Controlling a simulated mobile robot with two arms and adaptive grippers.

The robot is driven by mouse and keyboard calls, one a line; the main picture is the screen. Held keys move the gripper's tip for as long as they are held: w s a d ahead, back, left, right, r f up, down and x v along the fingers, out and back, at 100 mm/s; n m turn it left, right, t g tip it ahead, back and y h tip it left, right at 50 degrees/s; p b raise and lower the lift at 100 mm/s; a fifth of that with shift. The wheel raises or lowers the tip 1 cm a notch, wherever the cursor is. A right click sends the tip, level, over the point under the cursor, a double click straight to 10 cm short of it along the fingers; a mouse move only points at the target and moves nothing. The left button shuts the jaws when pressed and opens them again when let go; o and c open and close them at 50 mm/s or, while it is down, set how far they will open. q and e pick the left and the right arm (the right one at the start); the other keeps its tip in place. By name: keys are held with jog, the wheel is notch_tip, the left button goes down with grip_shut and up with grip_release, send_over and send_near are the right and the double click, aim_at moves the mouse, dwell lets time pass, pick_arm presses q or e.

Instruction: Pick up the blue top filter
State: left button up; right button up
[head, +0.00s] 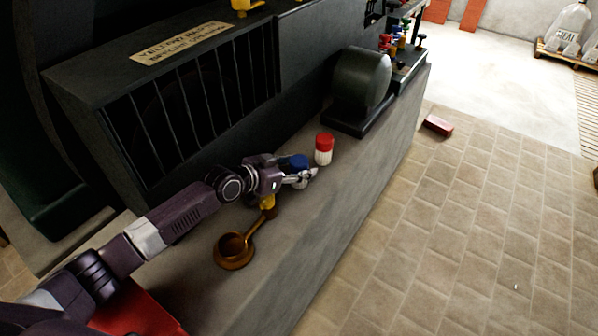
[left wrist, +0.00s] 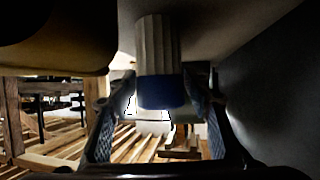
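The blue top filter (head: 298,161) stands on the grey counter, partly hidden behind my left gripper in the head view. In the left wrist view the filter (left wrist: 160,90) appears upside down, with its pale ribbed body and blue top between the fingers. My left gripper (head: 306,179) is low over the counter at the filter. In the left wrist view its two fingers (left wrist: 160,118) are spread on either side of the filter, and I see no clear grip on it. My right gripper is not in view.
A red top filter (head: 323,150) stands just beyond the blue one. A yellow thing (head: 267,203) and a brass round-bowled tool (head: 233,252) lie nearer along the counter. A dark machine (head: 362,85) stands behind. The counter's right edge drops to the tiled floor (head: 440,240).

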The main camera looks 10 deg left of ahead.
pick_arm(q)
jog(key=c, duration=0.8)
jog(key=shift+c, duration=0.2)
jog(key=shift+r, duration=0.15)
